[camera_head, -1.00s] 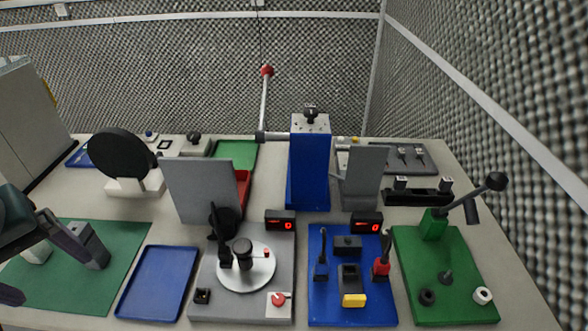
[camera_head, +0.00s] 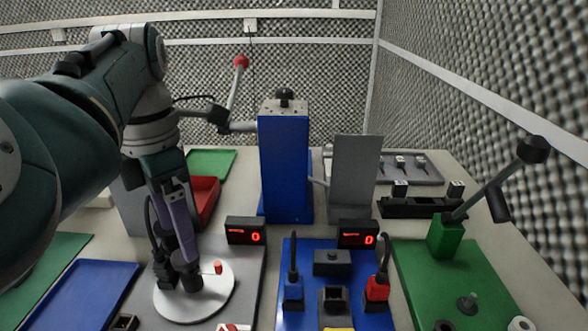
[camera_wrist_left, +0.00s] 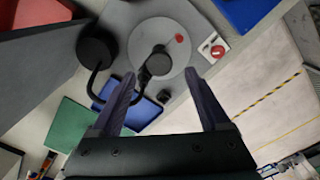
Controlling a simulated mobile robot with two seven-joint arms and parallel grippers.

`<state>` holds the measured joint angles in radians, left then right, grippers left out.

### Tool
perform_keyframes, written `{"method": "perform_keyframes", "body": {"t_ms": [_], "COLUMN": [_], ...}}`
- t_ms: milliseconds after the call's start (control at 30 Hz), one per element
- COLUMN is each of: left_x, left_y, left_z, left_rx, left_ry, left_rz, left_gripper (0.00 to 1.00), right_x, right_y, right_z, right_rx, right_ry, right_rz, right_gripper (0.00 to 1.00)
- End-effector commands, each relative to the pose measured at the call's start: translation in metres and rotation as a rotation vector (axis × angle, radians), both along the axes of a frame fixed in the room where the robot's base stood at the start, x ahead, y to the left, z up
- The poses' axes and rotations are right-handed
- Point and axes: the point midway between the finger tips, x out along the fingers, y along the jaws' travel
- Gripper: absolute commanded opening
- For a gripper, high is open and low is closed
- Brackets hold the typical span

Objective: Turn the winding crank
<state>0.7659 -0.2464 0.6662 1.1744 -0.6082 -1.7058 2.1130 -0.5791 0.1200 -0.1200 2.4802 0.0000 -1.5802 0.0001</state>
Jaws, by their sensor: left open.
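A pale round disc (camera_head: 165,305) with a red peg (camera_head: 218,267) lies on a grey board, with black upright parts (camera_head: 187,272) on it. In the left wrist view the disc (camera_wrist_left: 178,75) carries a black cylinder (camera_wrist_left: 159,63), with a bent black rod beside it. My left gripper (camera_head: 182,235) points down over the disc; its open fingers (camera_wrist_left: 160,78) straddle the line to the cylinder, and I cannot tell if they touch it. A cranked lever (camera_head: 490,195) with a black hub and hanging handle rises from a green block at the right. My right gripper is out of view.
A blue column (camera_head: 285,170) with a red-balled lever (camera_head: 240,63) stands behind. A grey upright panel (camera_head: 355,180) is right of it. A blue board (camera_head: 300,250) with plugs lies right of the disc. A blue tray (camera_head: 80,290) lies left.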

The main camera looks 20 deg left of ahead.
Motion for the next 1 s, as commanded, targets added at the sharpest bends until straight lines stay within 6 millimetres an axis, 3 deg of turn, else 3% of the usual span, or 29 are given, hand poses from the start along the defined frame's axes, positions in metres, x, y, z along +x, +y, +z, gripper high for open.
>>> {"method": "perform_keyframes", "body": {"t_ms": [200,600,1000], "left_x": [-0.001,0.000,0.000], "left_y": [0.000,0.000,0.000], "left_z": [-0.034,-0.042,-0.041], "left_rx": [0.000,0.000,0.000], "left_ry": [0.001,-0.001,-0.001], "left_rz": [-0.001,-0.001,-0.001], "left_gripper": [0.79,0.78,0.33], "right_x": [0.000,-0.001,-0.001], "right_y": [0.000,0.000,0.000], "right_z": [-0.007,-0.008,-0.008], "right_rx": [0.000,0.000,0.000], "right_ry": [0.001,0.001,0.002], "right_rz": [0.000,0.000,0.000], "right_gripper": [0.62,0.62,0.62]}}
